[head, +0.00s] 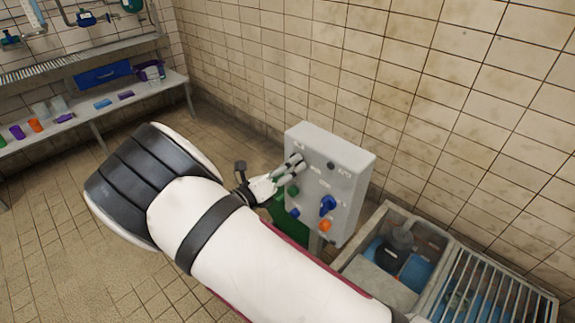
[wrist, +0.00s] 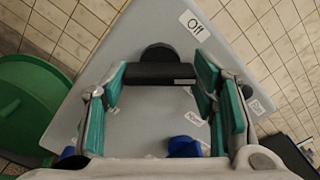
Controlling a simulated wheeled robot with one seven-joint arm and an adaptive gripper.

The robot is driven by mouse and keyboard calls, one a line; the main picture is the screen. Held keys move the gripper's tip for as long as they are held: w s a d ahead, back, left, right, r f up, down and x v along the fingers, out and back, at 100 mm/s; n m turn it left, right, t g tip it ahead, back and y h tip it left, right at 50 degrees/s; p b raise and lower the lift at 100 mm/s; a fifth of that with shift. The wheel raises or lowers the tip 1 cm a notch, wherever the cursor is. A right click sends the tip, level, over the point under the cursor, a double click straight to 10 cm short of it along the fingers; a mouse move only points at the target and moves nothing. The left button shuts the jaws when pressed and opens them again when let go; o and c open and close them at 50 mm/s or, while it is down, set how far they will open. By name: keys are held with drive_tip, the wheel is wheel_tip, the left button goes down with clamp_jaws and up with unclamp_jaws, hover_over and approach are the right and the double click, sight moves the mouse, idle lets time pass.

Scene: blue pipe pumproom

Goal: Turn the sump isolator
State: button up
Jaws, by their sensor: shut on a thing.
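The grey control panel (head: 338,185) stands on a post near the tiled wall, and it also fills much of the wrist view (wrist: 145,115). A black isolator handle (wrist: 158,74) with a round black hub sits on the panel face. An "Off" label (wrist: 195,23) is up and right of it. My gripper (wrist: 160,78) is closed around the handle, its teal-padded fingers at the handle's two ends. In the head view my gripper (head: 291,168) is at the panel's upper left, and the fingers partly hide the handle there.
A sump basin (head: 360,272) with a grating (head: 490,290) lies to the right. A shelf bench (head: 90,108) stands far left. The floor between is clear.

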drive_tip(key=n+p, duration=0.1)
drive_tip(key=n, duration=0.8)
drive_tip(key=shift+n, duration=0.4)
idle(0.4)
drive_tip(key=o, duration=1.2)
drive_tip(key=shift+c, duration=0.2)
drive_tip(key=v, duration=1.2)
